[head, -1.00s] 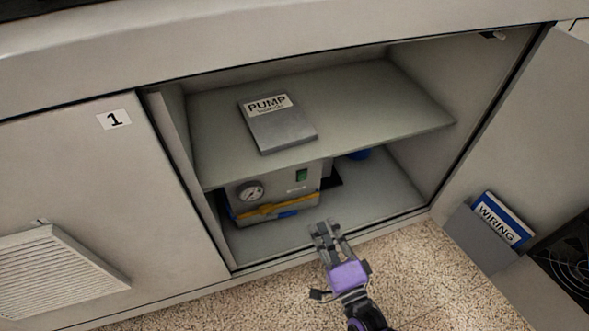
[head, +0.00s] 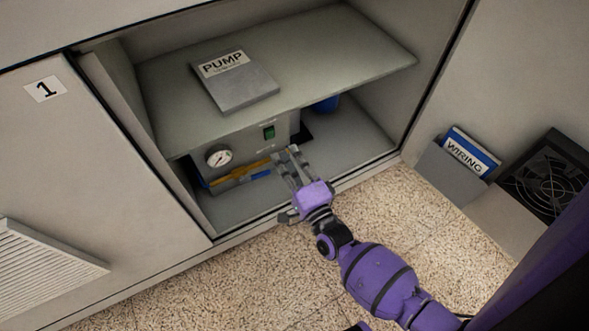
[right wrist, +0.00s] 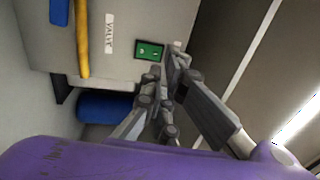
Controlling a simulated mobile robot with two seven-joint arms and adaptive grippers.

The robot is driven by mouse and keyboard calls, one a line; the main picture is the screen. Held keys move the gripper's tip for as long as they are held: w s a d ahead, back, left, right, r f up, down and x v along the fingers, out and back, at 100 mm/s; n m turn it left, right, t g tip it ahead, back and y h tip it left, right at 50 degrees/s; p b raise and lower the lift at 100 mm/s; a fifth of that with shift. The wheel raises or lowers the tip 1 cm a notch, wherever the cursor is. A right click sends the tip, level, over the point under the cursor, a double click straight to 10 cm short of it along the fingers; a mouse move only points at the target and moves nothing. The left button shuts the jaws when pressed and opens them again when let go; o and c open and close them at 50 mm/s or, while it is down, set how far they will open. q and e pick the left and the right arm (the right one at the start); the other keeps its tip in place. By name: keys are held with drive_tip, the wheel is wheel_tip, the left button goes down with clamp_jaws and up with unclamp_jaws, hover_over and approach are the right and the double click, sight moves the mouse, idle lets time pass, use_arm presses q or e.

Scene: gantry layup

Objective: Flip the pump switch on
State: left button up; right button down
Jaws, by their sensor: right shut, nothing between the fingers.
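The pump (head: 245,152) is a grey box on the cabinet floor under the shelf, with a round gauge (head: 218,156) and a yellow handle (head: 240,171) on its front. Its green switch (head: 268,132) sits at the upper right of the front face. In the right wrist view the switch (right wrist: 149,50) is just beyond the fingertips. My right gripper (head: 285,155) is shut and empty, in front of the pump, below and right of the switch. In the wrist view its fingertips (right wrist: 172,58) look close to the switch; whether they touch cannot be told. My left gripper is not in view.
The shelf (head: 320,75) above the pump holds a grey pump manual (head: 235,80). A blue cylinder (head: 327,104) stands behind on the right. The open right door carries a blue wiring binder (head: 472,150). A numbered door (head: 50,150) is at left.

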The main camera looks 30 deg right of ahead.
sight(269, 128)
drive_tip(key=w, duration=0.3)
drive_tip(key=w+b, duration=0.1)
drive_tip(key=w, duration=0.1)
drive_tip(key=shift+w+a+r, duration=0.1)
drive_tip(key=shift+w+r, duration=0.15)
drive_tip(key=shift+r, duration=0.05)
drive_tip(key=shift+w+r, duration=0.1)
drive_tip(key=shift+w, duration=0.25)
drive_tip(key=shift+w+r, duration=0.25)
drive_tip(key=shift+w, duration=0.15)
drive_tip(key=shift+f, duration=0.1)
